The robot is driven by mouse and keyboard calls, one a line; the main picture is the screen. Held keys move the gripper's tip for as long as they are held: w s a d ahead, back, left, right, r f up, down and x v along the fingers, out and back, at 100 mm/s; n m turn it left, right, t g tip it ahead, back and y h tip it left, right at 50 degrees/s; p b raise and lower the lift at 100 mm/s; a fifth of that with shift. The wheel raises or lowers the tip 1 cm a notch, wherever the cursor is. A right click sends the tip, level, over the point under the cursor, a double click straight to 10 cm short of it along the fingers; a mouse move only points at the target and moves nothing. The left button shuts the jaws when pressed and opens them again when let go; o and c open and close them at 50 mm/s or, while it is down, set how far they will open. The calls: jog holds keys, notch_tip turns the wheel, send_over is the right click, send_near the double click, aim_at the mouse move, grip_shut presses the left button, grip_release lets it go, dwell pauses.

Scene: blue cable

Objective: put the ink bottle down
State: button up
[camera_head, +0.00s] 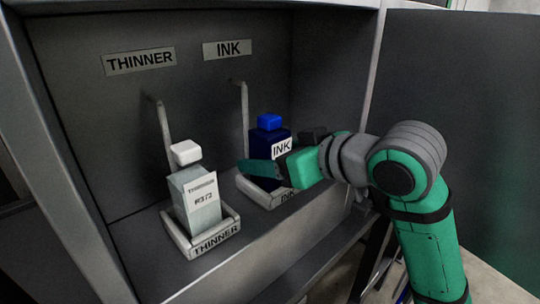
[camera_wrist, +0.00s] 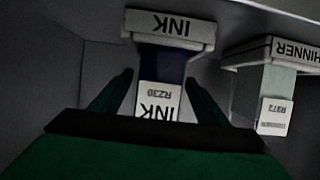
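The ink bottle (camera_head: 261,147) is dark blue with a bright blue cap and a white INK label. It stands upright at the INK holder (camera_head: 264,194), a light tray with a bent post behind it. In the wrist view the bottle's label (camera_wrist: 158,101) and the INK holder (camera_wrist: 170,27) appear upside down. My gripper (camera_head: 278,160) reaches in from the right, its green finger crossing in front of the bottle's lower part. In the wrist view my gripper (camera_wrist: 159,74) has one finger on each side of the bottle. Whether the fingers press on it is unclear.
The thinner bottle (camera_head: 196,197), pale with a white cap, stands in the THINNER holder (camera_head: 214,236) to the left. THINNER and INK signs (camera_head: 228,49) hang on the back wall. The grey cabinet's side walls enclose the bay, and a dark panel (camera_head: 460,110) stands at right.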

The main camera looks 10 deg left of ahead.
jog(key=shift+d+r, duration=0.1)
jog(key=shift+r, duration=0.1)
jog(key=v, duration=1.1)
jog(key=shift+d+r, duration=0.15)
jog(key=shift+d, duration=0.2)
jog(key=shift+s, duration=0.15)
jog(key=x, duration=1.2)
jog(key=shift+s, duration=0.1)
jog(key=shift+a+r, duration=0.1)
jog(key=shift+a, duration=0.05)
notch_tip(320, 180, up, 2)
jog(key=shift+r, duration=0.2)
